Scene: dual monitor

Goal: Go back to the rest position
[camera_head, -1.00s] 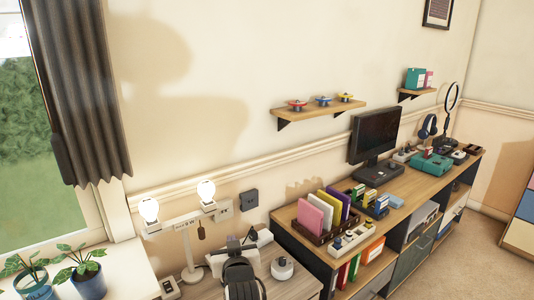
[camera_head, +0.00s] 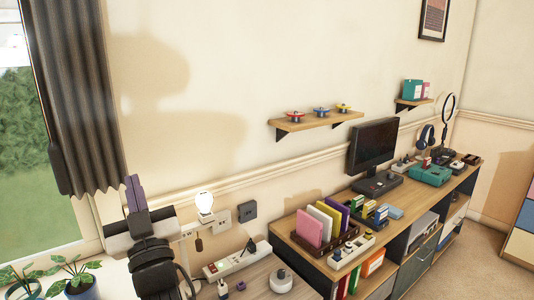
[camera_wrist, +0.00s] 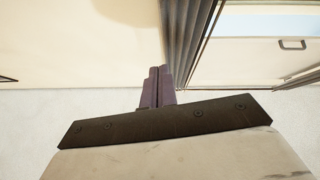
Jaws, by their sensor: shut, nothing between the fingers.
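My gripper (camera_head: 134,191) is raised at the lower left of the head view, in front of the wall and the window's edge. Its purple fingers point up and are together, with nothing between them. In the wrist view my gripper (camera_wrist: 158,72) also shows shut and empty, with pale wall and the dark curtain (camera_wrist: 184,40) beyond it. My black wrist and arm hide part of the lamp stand and the low desk behind them.
A lit bulb (camera_head: 205,203) stands just right of my arm. A power strip (camera_head: 237,259) and a white round device (camera_head: 281,281) lie on the low desk. Potted plants (camera_head: 78,284) stand at the lower left. The long desk (camera_head: 408,195) with the monitor (camera_head: 373,146) is at the right.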

